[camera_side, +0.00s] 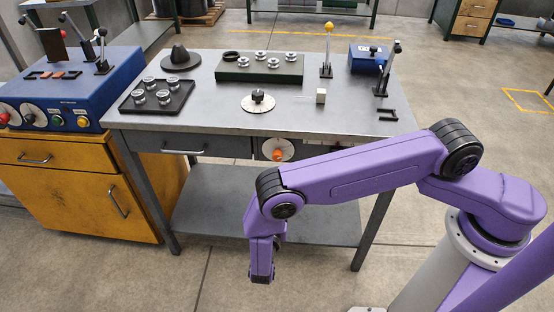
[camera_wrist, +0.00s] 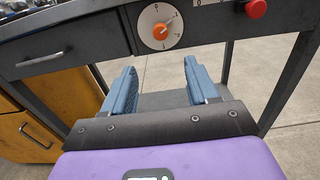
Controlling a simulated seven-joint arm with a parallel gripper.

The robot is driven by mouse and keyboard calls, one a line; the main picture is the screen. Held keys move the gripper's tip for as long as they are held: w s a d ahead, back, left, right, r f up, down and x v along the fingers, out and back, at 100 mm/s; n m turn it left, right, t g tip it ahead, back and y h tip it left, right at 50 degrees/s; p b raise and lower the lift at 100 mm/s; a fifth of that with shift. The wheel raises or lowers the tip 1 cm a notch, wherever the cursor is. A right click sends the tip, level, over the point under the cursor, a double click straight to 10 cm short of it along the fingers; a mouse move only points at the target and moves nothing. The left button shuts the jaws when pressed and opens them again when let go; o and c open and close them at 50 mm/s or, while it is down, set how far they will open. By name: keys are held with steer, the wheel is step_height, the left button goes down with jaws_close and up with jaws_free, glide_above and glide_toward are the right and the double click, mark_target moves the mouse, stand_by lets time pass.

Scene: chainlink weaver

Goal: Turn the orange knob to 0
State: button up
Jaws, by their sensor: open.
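The orange knob (camera_side: 278,154) sits at the centre of a round white dial on the front of the grey workbench. In the wrist view the orange knob (camera_wrist: 160,31) is ahead of my gripper, and the dial (camera_wrist: 148,42) carries small markings around its rim, too small to read surely. My gripper (camera_wrist: 160,78) is open and empty, its two blue fingers apart, with the knob beyond them. In the side view my gripper (camera_side: 262,276) hangs low in front of the bench, clear of the knob. The knob's exact setting cannot be told.
A drawer (camera_side: 184,152) is left of the dial. A red button (camera_wrist: 256,8) is right of it in the wrist view. The benchtop (camera_side: 215,115) holds a black-knobbed dial (camera_side: 258,101), a white cube (camera_side: 321,96), a green block (camera_side: 262,76) and levers. Open space lies before the bench.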

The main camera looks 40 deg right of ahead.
mark_target(277, 159)
steer(key=x, duration=1.6)
steer(key=shift+c, duration=0.3)
steer(key=c, duration=1)
